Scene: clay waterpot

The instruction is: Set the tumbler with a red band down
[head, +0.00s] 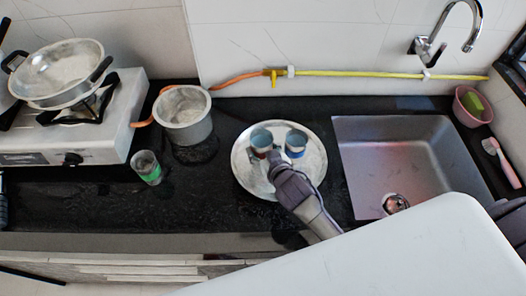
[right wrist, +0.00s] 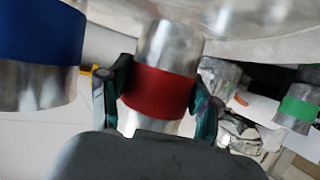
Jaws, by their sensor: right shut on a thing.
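The tumbler with a red band (right wrist: 158,92) is a metal cup between the two fingers of my right gripper (right wrist: 158,98) in the right wrist view. In the head view the tumbler (head: 261,138) is over the left part of a round metal tray (head: 303,185), and my right gripper (head: 268,158) reaches it from the front. The gripper is shut on it. I cannot tell whether its base touches the tray. A tumbler with a blue band (head: 295,143) stands to its right on the tray, apart from it.
A tumbler with a green band (head: 148,168) stands on the black counter (head: 215,205) left of the tray. A metal pot (head: 185,115) is behind it, near a stove (head: 60,140) with a pan. A sink (head: 390,160) lies right of the tray.

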